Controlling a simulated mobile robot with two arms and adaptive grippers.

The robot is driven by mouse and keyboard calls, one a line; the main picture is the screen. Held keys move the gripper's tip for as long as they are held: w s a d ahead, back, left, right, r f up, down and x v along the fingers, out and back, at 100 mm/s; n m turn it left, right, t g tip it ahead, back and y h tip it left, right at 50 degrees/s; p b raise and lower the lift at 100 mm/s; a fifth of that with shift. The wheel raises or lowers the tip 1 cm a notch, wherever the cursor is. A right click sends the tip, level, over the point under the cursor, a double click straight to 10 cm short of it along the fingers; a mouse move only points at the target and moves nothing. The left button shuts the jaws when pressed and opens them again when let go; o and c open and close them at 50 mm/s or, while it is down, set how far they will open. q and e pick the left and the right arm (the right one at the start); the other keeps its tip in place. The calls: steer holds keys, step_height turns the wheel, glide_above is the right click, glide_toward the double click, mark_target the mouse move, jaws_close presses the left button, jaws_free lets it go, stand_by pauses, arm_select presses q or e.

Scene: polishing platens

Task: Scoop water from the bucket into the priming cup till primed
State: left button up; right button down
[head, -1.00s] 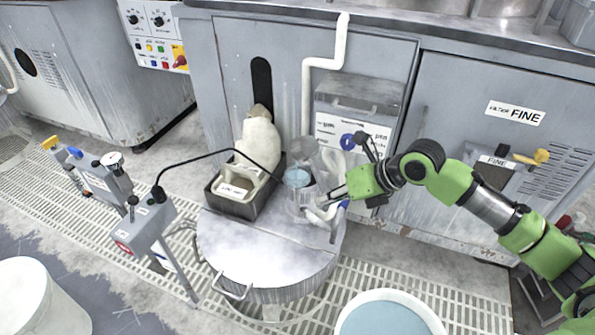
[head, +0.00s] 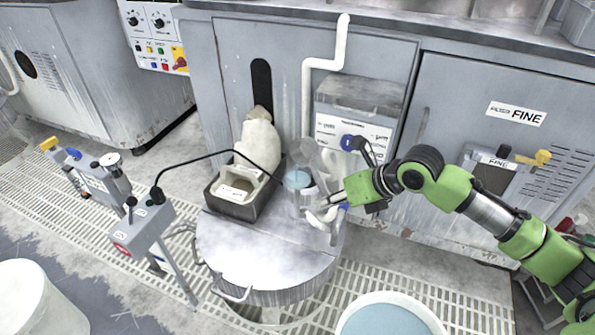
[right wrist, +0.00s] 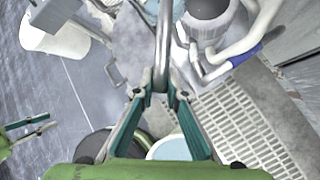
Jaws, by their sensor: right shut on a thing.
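My right gripper (head: 338,200) is shut on a grey metal handle, which runs up between its fingers in the right wrist view (right wrist: 162,45). The handle's far end is cut off at the top. In the head view this gripper is beside a clear vessel with pale blue water (head: 298,179), over the round metal lid. I cannot tell scoop from priming cup there; clear walls overlap. The water bucket (head: 388,320), white-rimmed with blue water, stands at the bottom edge, partly cut off. My left gripper (right wrist: 45,124) shows small at the wrist view's left edge, fingers apart.
A grey bin (head: 232,206) and a pale sack (head: 258,148) are left of the vessel. A control stand (head: 148,225) with a black cable is farther left. Pipes with a blue handle (right wrist: 245,55) are close to the right gripper. An empty-looking white bucket (head: 40,305) stands lower left.

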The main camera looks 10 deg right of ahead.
arm_select(q)
steer(key=shift+r+p, duration=0.2)
steer(key=shift+p, duration=0.1)
arm_select(e)
steer(key=shift+w+d+f+n+t+h, duration=0.15)
steer(key=shift+f+n+t+h, duration=0.15)
steer(key=shift+t+h, duration=0.2)
steer(key=shift+w+d+f+n+t+h, duration=0.1)
steer(key=shift+w+f+n+t+h, duration=0.15)
steer(key=shift+t+h, duration=0.25)
stand_by(2.4)
arm_select(q)
steer(key=shift+f, duration=0.3)
steer(key=shift+w+d+f, duration=0.1)
steer(key=shift+w, duration=0.05)
arm_select(e)
steer(key=shift+d+f+n+t, duration=0.15)
steer(key=shift+n+t, duration=0.1)
steer(key=shift+t, duration=0.15)
stand_by(0.4)
arm_select(q)
steer(key=shift+f, duration=0.3)
arm_select(e)
steer(key=shift+h, duration=0.4)
